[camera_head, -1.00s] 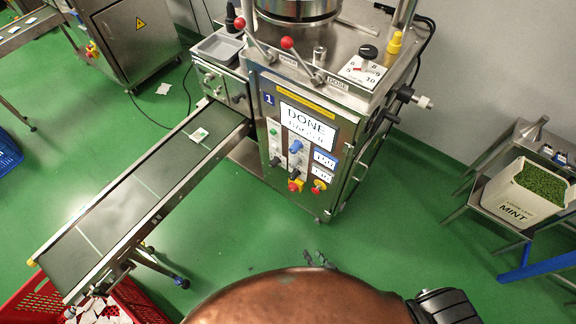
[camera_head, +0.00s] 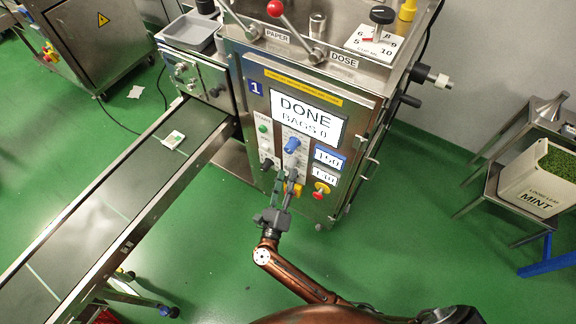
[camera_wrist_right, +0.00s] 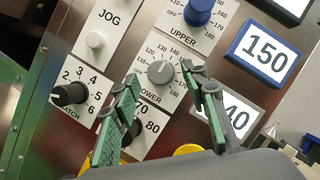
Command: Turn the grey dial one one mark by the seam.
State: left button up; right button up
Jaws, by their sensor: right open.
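The grey dial (camera_wrist_right: 161,73) is on the machine's front panel, with a scale of numbers around it and a label that reads LOWER, partly hidden. My right gripper (camera_wrist_right: 160,77) is open, and its green-padded fingers stand to either side of the dial in the wrist view, with gaps seen on both sides. In the head view my right gripper (camera_head: 286,183) is in front of the panel below the blue knob (camera_head: 292,145), hiding much of the dial's area. The dial's exact setting is too small to read. My left gripper is not in view.
The blue knob sits above the dial in the wrist view (camera_wrist_right: 198,11). A black knob (camera_wrist_right: 70,94) is at left, and number displays reading 150 (camera_wrist_right: 264,54) and partly hidden 140 are at right. The DONE screen (camera_head: 306,118) is above. A conveyor (camera_head: 120,200) runs off left.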

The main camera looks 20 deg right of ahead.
aim_at(288, 169)
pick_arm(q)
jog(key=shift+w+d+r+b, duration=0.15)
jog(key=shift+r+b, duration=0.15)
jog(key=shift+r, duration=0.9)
pick_arm(e)
jog(key=shift+x, duration=2.1)
jog(key=shift+f, duration=0.1)
jog(key=shift+c, duration=0.3)
grip_shut()
